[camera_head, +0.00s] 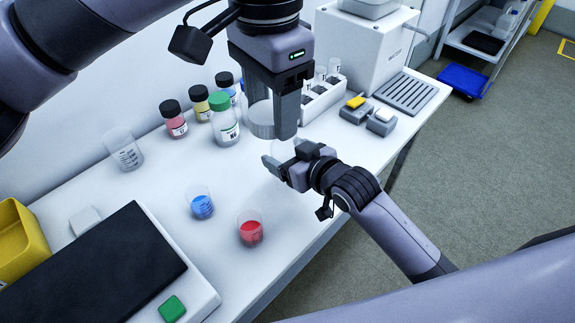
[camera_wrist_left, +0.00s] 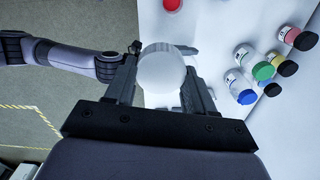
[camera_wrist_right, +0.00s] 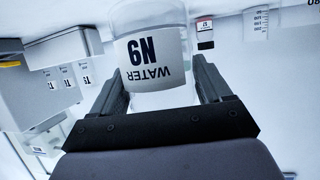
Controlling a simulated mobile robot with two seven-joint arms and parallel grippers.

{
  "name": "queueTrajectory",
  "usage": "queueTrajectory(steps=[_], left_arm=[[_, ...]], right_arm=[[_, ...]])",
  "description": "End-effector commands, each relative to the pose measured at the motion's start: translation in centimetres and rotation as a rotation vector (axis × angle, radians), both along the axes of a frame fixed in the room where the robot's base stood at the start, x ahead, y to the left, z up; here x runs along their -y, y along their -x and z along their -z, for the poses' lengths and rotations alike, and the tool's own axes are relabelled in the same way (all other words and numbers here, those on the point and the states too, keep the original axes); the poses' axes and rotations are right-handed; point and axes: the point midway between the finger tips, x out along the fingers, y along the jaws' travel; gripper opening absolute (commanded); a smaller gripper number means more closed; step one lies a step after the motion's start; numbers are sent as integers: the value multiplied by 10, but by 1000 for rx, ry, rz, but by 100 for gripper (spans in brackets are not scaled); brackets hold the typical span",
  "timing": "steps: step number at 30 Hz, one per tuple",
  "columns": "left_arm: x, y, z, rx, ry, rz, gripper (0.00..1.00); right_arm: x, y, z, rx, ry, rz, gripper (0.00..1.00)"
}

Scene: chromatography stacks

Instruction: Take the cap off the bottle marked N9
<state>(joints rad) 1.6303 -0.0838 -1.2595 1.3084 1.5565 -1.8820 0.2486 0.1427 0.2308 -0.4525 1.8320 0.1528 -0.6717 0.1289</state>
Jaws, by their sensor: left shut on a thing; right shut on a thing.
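The bottle marked N9 (camera_wrist_right: 150,60) is clear, with a white label that also reads WATER and appears upside down in the right wrist view. My right gripper (camera_head: 285,155) is shut on this bottle, coming from the lower right. My left gripper (camera_head: 268,128) points down from above and is shut on a white round cap (camera_head: 262,117). The cap also shows between the fingers in the left wrist view (camera_wrist_left: 161,72). The bottle is mostly hidden by the grippers in the head view. I cannot tell whether the cap still touches the bottle's neck.
A green-capped bottle (camera_head: 223,120) and several dark-capped bottles stand left of my left gripper. Beakers with blue (camera_head: 202,207) and red (camera_head: 250,230) liquid stand nearer the front. A white rack (camera_head: 322,97) is behind. The table between the beakers and my right gripper is clear.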

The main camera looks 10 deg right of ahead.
Motion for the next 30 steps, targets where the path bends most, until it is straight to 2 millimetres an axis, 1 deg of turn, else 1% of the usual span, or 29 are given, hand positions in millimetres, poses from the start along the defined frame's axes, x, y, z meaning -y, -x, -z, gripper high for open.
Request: queueTrajectory(steps=[1, 3, 6, 20, 21, 22, 23, 30], left_arm=[[0, 0, 2, 0, 0, 0, 17], [0, 0, 4, 0, 0, 0, 17], [0, 0, 5, 0, 0, 0, 17], [0, 0, 6, 0, 0, 0, 17], [0, 0, 6, 0, 0, 0, 17], [0, 0, 6, 0, 0, 0, 17], [0, 0, 6, 0, 0, 0, 17], [0, 0, 5, 0, 0, 0, 17]], right_arm=[[0, 1, 10, -4, 1, 0, 0], [0, 0, 21, -4, 1, 0, 0], [0, 0, 32, -2, 0, -1, 0], [0, 0, 39, 0, 0, 0, 0], [0, 0, 39, -3, 1, 0, 87], [0, 0, 39, -3, 1, 0, 97], [0, 0, 39, -3, 1, 0, 100], [0, 0, 37, -3, 1, 0, 100]])
